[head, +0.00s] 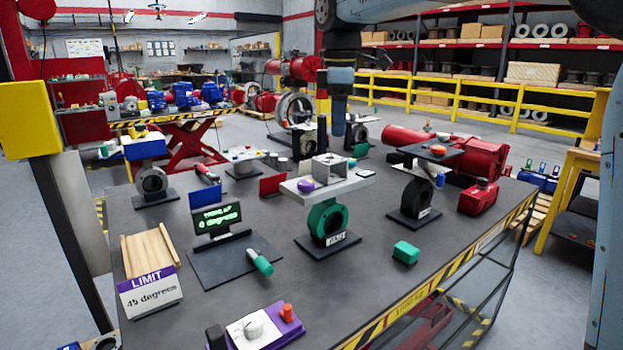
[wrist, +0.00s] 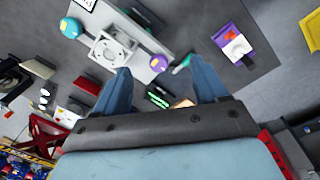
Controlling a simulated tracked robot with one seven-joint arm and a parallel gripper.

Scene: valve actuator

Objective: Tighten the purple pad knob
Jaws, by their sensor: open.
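The purple pad knob (head: 306,185) sits at the left end of a light grey pad (head: 345,186) on a green round valve body (head: 327,222). A square grey block with a round opening stands on the pad beside the knob. In the wrist view the purple knob (wrist: 158,63) shows near the pad's edge, between and beyond the fingertips in the picture. My gripper (wrist: 163,75) is open, its two blue fingers apart with nothing held between them. In the head view my gripper (head: 338,130) hangs pointing down above the table, behind the pad in the picture.
A screen (head: 217,217) reading degrees, a green-handled tool (head: 260,262), a green block (head: 405,253), a purple box (head: 270,328) and a "LIMIT 45 degrees" sign (head: 150,290) surround the valve. Another valve with an orange-red knob (head: 438,150) stands to the right.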

